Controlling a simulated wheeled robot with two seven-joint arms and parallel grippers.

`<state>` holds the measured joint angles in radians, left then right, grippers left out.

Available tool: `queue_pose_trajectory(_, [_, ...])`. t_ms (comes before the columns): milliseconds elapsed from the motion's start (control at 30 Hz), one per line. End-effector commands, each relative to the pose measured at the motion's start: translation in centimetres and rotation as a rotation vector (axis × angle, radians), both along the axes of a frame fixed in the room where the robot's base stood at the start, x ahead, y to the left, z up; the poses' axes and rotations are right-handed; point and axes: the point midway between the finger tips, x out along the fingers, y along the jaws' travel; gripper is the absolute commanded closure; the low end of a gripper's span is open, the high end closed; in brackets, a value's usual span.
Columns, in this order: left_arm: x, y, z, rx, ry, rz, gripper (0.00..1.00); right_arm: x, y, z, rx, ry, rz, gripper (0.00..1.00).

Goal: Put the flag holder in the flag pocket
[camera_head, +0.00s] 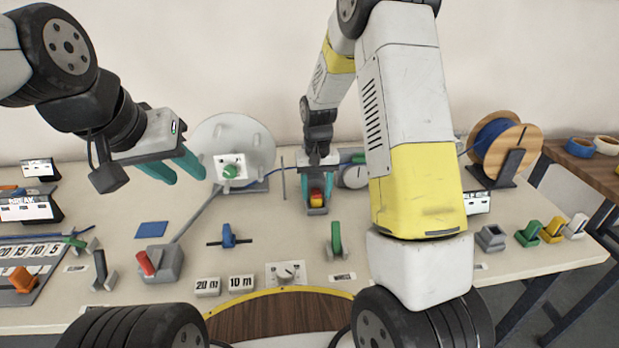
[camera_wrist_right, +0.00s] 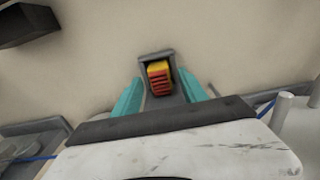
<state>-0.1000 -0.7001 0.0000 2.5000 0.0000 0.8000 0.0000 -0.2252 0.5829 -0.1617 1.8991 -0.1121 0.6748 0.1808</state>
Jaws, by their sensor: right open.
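A small red-and-yellow block (camera_head: 316,198) sits in a grey open-topped holder (camera_head: 316,210) at the table's middle. The block (camera_wrist_right: 159,78) and grey holder (camera_wrist_right: 144,63) also show in the right wrist view. My right gripper (camera_head: 318,188) is open over them, its teal fingers (camera_wrist_right: 161,93) on either side; contact cannot be told. An empty-looking grey socket (camera_head: 490,238) stands at the right. I cannot tell for sure which pieces are the flag holder and flag pocket. My left gripper (camera_head: 187,177) is open and empty above the table at the left.
Green (camera_head: 528,233), yellow (camera_head: 553,230) and white (camera_head: 574,227) pieces stand at the far right. A cable reel (camera_head: 497,150) is behind them. A white disc (camera_head: 234,142) stands near the left gripper. A red-handled grey block (camera_head: 160,263) and blue clamp (camera_head: 229,237) are in front.

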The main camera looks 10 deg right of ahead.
Motion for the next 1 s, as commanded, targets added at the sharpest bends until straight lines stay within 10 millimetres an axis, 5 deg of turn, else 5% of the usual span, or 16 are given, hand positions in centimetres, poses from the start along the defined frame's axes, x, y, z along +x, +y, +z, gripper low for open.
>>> queue_pose_trajectory(167, [0.0,0.0,0.0,0.000,0.000,0.000,0.64,-0.4,0.0,1.7,-0.002,0.014,0.001,0.50])
queue_pose_trajectory(500, [0.0,0.0,0.0,0.000,0.000,0.000,0.64,-0.2,0.0,9.4,-0.001,0.006,0.000,0.50])
queue_pose_trajectory(767, [0.0,0.0,0.0,0.000,0.000,0.000,0.64,-0.3,0.0,12.5,-0.001,0.007,0.000,0.50])
queue_pose_trajectory(1000, [0.0,0.0,0.0,0.000,0.000,0.000,0.64,-3.6,-0.9,17.4,0.057,-0.077,0.001,0.50])
